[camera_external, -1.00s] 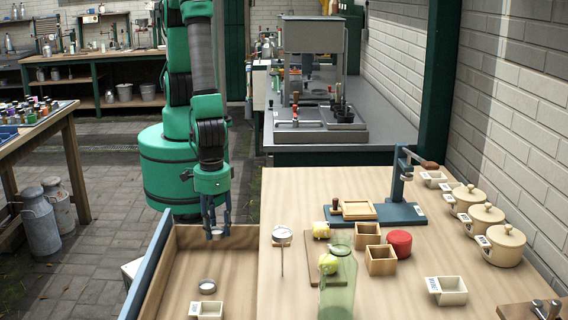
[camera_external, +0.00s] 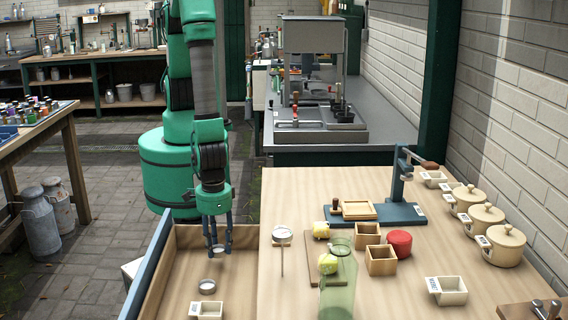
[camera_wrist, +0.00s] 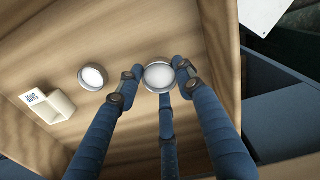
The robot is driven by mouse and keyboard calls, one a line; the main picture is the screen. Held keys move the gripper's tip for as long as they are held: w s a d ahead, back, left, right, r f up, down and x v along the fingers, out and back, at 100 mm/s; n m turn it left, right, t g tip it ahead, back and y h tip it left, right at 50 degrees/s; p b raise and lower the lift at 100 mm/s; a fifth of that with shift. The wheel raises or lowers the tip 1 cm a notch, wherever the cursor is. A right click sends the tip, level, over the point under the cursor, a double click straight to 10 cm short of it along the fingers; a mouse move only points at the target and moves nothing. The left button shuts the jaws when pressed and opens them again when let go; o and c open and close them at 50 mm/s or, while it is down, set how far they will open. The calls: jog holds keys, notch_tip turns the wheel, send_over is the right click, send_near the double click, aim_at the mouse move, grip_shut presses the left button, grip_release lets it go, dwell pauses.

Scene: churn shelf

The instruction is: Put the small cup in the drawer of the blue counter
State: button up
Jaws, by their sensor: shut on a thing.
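My gripper (camera_external: 217,243) is shut on a small round cup with a pale, whitish top and a grey rim. The cup (camera_wrist: 159,77) sits between the fingertips in the wrist view. In the external view the gripper points down into the open drawer (camera_external: 150,262), which has a blue front and wooden inside. The held cup is over the drawer's back part; I cannot tell whether it touches the floor. The fingers hide part of it.
A second round cup (camera_external: 206,286) and a pale labelled square container (camera_external: 208,310) lie in the drawer. On the counter top (camera_external: 400,290), a thin-handled tool (camera_external: 282,237), a green glass vessel (camera_external: 338,285) and wooden boxes stand right of the drawer.

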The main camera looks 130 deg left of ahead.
aim_at(218, 251)
jog(key=shift+f+b, duration=0.5)
jog(key=shift+f, duration=1.35)
jog(key=shift+f, duration=0.15)
jog(key=o, duration=1.1)
jog(key=shift+c, duration=0.2)
notch_tip(218, 251, up, 12)
jog(key=p, duration=0.3)
jog(key=shift+r, duration=0.2)
